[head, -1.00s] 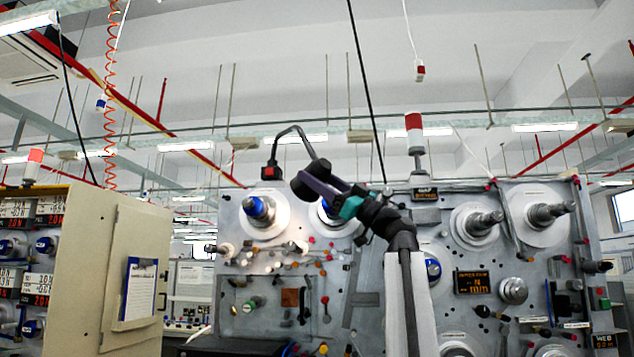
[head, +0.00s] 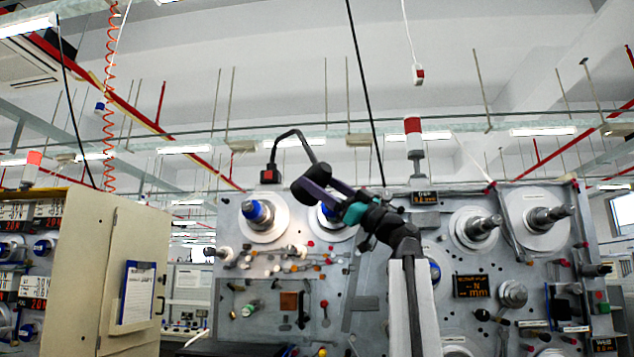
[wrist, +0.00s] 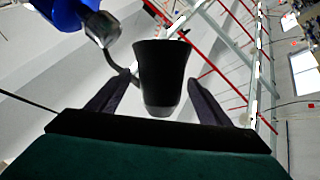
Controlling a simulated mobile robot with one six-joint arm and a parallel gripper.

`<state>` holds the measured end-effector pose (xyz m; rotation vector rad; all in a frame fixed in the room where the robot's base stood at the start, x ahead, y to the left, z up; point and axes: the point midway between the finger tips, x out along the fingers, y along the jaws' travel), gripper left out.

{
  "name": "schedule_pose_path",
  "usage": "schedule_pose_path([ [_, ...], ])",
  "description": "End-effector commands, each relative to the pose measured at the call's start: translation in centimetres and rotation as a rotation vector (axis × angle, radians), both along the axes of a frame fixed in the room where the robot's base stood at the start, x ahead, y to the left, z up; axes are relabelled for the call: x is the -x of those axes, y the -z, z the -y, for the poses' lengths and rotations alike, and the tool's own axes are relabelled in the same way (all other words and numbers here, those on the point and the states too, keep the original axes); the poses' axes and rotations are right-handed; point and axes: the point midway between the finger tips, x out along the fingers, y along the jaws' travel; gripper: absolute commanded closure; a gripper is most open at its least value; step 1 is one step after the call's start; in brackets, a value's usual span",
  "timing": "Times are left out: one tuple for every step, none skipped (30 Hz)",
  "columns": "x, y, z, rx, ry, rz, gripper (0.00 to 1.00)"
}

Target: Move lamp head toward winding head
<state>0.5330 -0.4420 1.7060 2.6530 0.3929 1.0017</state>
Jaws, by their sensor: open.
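The black lamp head (wrist: 163,75) is a tapered cone. In the wrist view it stands between the two dark fingers of my gripper (wrist: 155,98), with a gap visible on each side. In the head view my gripper (head: 318,188) is open around the end of the curved black lamp neck (head: 293,133), and the lamp head there (head: 319,171) is partly hidden. A blue-tipped winding spindle (head: 258,212) on a white disc is below left of my gripper.
Another blue spindle (head: 330,212) is partly behind my gripper. The machine panel (head: 350,290) carries knobs, rollers and displays. Metal spindles (head: 548,215) stand at right. A beige cabinet (head: 130,255) with a clipboard stands at left. Air above the panel is largely free.

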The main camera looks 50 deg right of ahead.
Motion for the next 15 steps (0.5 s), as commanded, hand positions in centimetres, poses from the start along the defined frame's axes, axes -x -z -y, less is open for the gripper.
schedule_pose_path([
  [0.5,0.5,0.2,-0.001,0.001,-0.001,0.28],
  [0.7,0.7,0.3,-0.001,0.001,0.0,0.28],
  [1.1,1.0,0.5,-0.001,0.001,0.0,0.28],
  [1.4,1.3,0.6,-0.001,0.001,0.0,0.28],
  [1.8,1.6,0.8,-0.001,0.001,0.0,0.28],
  [2.2,1.9,1.0,-0.001,0.001,0.0,0.28],
  [2.5,2.2,1.1,-0.001,0.001,0.0,0.28],
  [2.9,2.5,1.3,-0.001,0.001,0.0,0.28],
  [3.4,2.9,1.5,-0.001,0.001,0.0,0.28],
  [3.7,3.2,1.7,-0.001,0.001,0.0,0.28],
  [4.1,3.5,1.8,-0.002,0.0,0.001,0.28],
  [4.5,3.9,2.0,-0.002,0.0,0.001,0.28],
  [4.9,4.2,2.2,-0.002,0.0,0.001,0.28],
  [5.3,4.5,2.4,-0.002,0.0,0.001,0.28],
  [5.7,4.8,2.7,-0.002,0.0,0.001,0.28],
])
